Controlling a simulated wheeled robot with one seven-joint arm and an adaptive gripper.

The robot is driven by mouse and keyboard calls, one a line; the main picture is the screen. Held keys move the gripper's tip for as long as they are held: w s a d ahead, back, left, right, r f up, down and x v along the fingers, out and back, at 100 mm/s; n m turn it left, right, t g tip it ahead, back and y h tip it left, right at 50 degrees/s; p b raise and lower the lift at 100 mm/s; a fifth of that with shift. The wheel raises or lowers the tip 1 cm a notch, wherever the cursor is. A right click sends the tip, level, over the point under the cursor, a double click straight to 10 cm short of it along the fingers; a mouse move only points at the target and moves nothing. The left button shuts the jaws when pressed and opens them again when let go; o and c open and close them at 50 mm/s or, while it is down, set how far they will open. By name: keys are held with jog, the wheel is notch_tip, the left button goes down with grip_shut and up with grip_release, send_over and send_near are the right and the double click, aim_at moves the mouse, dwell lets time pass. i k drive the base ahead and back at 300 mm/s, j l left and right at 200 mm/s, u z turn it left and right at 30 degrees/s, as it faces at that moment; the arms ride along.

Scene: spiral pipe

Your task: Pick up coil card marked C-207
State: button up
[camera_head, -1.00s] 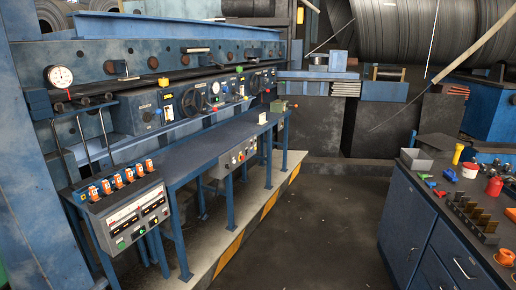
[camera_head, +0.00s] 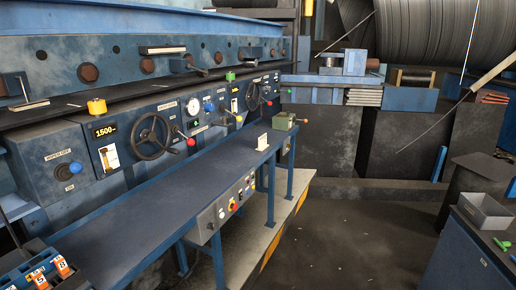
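A small pale card (camera_head: 263,142) stands upright on the far part of the long blue bench (camera_head: 150,222), left of a small green vise-like block (camera_head: 284,121). Its marking is too small to read, so I cannot tell whether it is the card marked C-207. A white card or label (camera_head: 113,156) is on the machine panel below the 1500 display; its print is also unreadable. My gripper is not in view.
The machine panel with a handwheel (camera_head: 152,135) and coloured knobs runs along the bench's back. Orange numbered tags (camera_head: 62,267) sit at the lower left. A cabinet with a grey tray (camera_head: 485,213) stands at the right. The dark floor (camera_head: 365,240) between is clear.

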aim_at(262, 140)
jog(key=i, duration=2.15)
jog(key=i+z, duration=0.15)
jog(key=i, duration=0.55)
jog(key=i+j+z, duration=0.15)
jog(key=i, duration=0.55)
